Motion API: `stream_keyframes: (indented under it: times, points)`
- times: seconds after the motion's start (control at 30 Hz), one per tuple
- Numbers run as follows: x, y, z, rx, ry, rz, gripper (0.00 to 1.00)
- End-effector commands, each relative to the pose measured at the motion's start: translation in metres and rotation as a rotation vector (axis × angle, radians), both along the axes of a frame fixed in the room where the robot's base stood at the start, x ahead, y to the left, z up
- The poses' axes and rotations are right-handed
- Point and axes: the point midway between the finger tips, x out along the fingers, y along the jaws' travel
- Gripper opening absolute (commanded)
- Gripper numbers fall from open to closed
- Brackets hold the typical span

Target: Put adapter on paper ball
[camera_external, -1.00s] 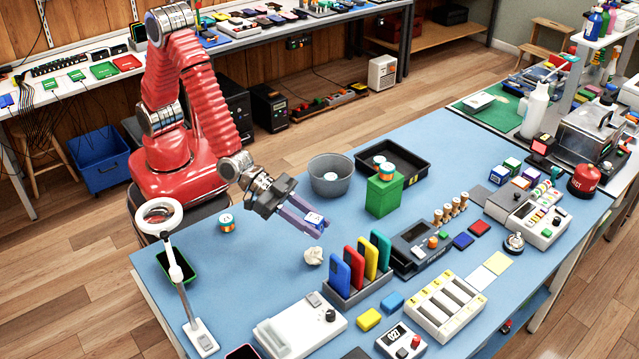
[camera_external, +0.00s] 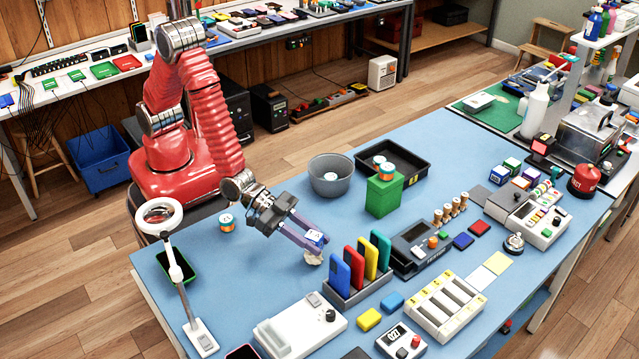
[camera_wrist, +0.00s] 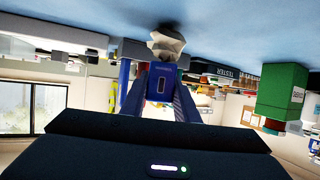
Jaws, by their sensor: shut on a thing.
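The adapter (camera_external: 316,237) is a small block, white on top with dark marks and blue on its sides. My gripper (camera_external: 309,243) is shut on it. In the wrist view the adapter (camera_wrist: 162,84) shows a blue face with a dark slot between the two fingers (camera_wrist: 160,98). The crumpled off-white paper ball (camera_external: 313,259) lies on the blue mat directly under the adapter. It also shows in the wrist view (camera_wrist: 166,42), right against the adapter's edge. I cannot tell whether they touch or a thin gap is left. The fingers partly hide the ball.
A rack (camera_external: 357,291) of coloured upright phones stands just right of the ball. A grey bowl (camera_external: 331,176) and a green box (camera_external: 383,195) stand behind. A white device (camera_external: 299,328) lies in front. The mat left of the ball is clear.

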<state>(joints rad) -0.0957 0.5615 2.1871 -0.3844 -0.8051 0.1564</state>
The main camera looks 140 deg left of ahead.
Motion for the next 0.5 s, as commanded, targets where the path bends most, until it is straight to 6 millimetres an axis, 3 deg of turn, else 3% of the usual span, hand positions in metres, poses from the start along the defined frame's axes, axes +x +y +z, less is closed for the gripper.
stream_keyframes:
  times: [0.33,0.37,0.5]
  points:
    - [0.0002,0.0001,-0.0018,0.000,-0.001,0.000,0.06]
    - [0.0002,0.0001,-0.0020,0.000,-0.001,0.000,0.28]
    - [0.0002,0.0001,-0.0016,0.000,-0.001,0.000,0.38]
